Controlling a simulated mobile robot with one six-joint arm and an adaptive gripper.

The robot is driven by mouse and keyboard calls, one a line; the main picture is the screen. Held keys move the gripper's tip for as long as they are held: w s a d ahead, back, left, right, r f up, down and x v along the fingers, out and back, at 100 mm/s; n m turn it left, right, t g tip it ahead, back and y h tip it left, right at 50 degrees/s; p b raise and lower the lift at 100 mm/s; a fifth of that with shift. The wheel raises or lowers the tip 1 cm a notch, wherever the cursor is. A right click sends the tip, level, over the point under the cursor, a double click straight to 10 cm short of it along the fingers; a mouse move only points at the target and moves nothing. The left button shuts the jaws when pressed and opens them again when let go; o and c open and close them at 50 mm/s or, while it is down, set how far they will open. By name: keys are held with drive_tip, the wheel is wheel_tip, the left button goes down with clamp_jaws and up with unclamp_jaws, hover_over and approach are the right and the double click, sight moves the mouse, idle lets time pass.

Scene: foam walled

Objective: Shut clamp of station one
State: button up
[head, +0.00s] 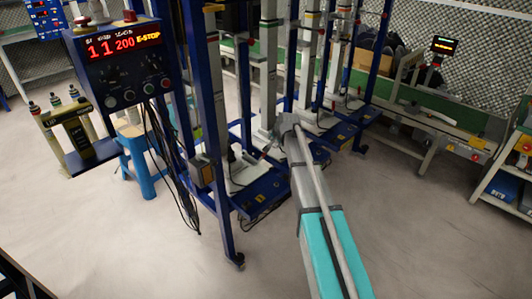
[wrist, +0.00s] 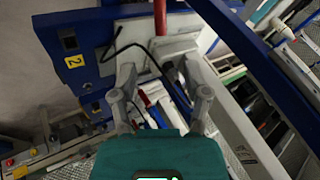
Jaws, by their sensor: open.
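My gripper (wrist: 159,68) shows its two grey fingers spread apart in the wrist view, with nothing clearly held between them. Beyond the fingers lie a white plate (wrist: 128,65), a black cable (wrist: 112,50) and a red upright part (wrist: 160,16). A blue base (wrist: 62,33) there carries a yellow label reading 2. In the head view, the nearest station has a white plate (head: 242,172) with a dark clamp-like fixture (head: 233,154) on it, left of my arm. Whether that clamp is open or shut is too small to tell. My fingertips are hidden in the head view.
Blue uprights (head: 205,90) and grey columns stand in a row around my arm. A control box (head: 118,62) showing E-STOP is at the left, above a blue stool (head: 143,160). A green conveyor (head: 440,122) runs at the right. The front floor is clear.

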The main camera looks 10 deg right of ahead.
drive_tip(key=shift+f, duration=0.15)
drive_tip(key=b+x, duration=1.1)
drive_tip(key=x, duration=0.2)
drive_tip(key=shift+w+a+f, duration=0.1)
drive_tip(key=shift+w, duration=0.15)
idle(0.5)
clamp_jaws()
drive_tip(key=shift+a, duration=0.2)
drive_tip(key=shift+d, duration=0.25)
